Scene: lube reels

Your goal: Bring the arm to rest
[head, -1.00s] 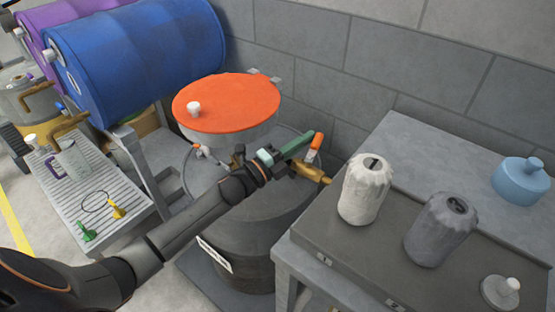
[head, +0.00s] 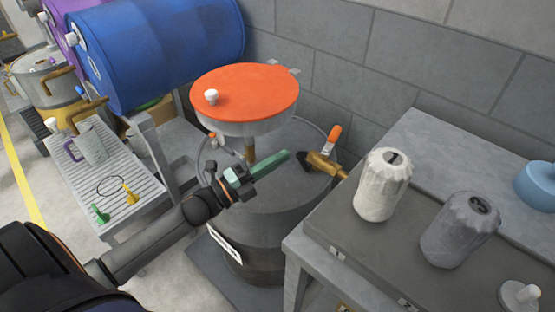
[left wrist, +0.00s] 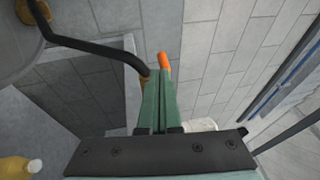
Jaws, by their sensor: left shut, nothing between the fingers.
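My left arm comes in from the left in the head view. Its gripper (head: 284,159) has green fingers that are shut with nothing between them. It is over the dark drum (head: 265,225), below and right of the orange-lidded reel (head: 245,90). A brass nozzle with an orange lever (head: 325,160) is just right of the fingertips, apart from them. In the left wrist view the green fingers (left wrist: 160,100) lie side by side, with an orange tip (left wrist: 164,62) beyond them. My right gripper is not in view.
A grey bench (head: 450,140) at right carries a white wrapped canister (head: 378,190), a grey one (head: 455,235) and a blue container (head: 540,185). Blue (head: 160,50) and purple drums lie on a rack at upper left. A slatted tray (head: 125,165) holds a jug and funnels.

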